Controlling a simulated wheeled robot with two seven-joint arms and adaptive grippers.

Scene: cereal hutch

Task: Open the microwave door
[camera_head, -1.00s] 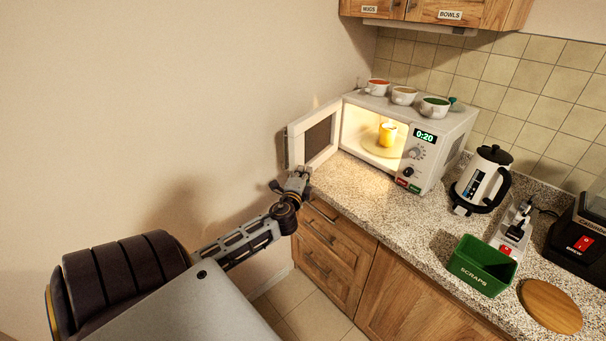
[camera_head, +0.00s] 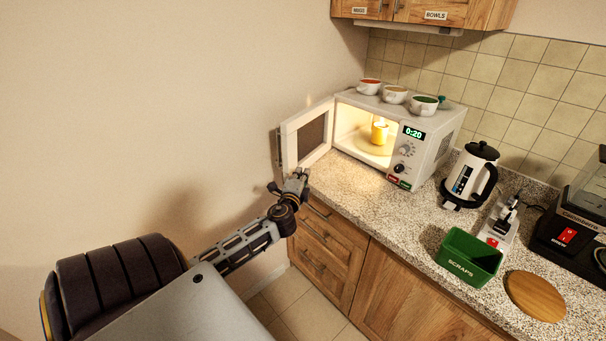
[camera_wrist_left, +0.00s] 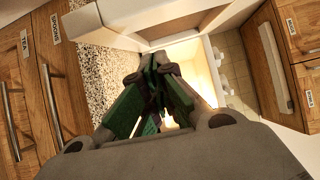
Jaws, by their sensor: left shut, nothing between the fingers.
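The white microwave (camera_head: 432,143) stands on the counter with its door (camera_head: 306,138) swung wide open to the left. Its cavity is lit, and a yellow mug (camera_head: 380,131) stands on the plate inside. The display reads 0:20. My left gripper (camera_head: 297,176) is just in front of the open door's lower edge, near the counter edge. In the left wrist view its green-padded fingers (camera_wrist_left: 155,100) are together and empty, with the white door frame (camera_wrist_left: 150,27) and the bright cavity beyond. Whether it touches the door cannot be told. My right gripper is out of view.
Three cups (camera_head: 396,94) stand on top of the microwave. To its right are a kettle (camera_head: 471,177), a power strip (camera_head: 499,222), a green scraps bin (camera_head: 470,258), a round wooden board (camera_head: 535,296) and a black appliance (camera_head: 575,235). The counter (camera_head: 375,201) before the microwave is clear.

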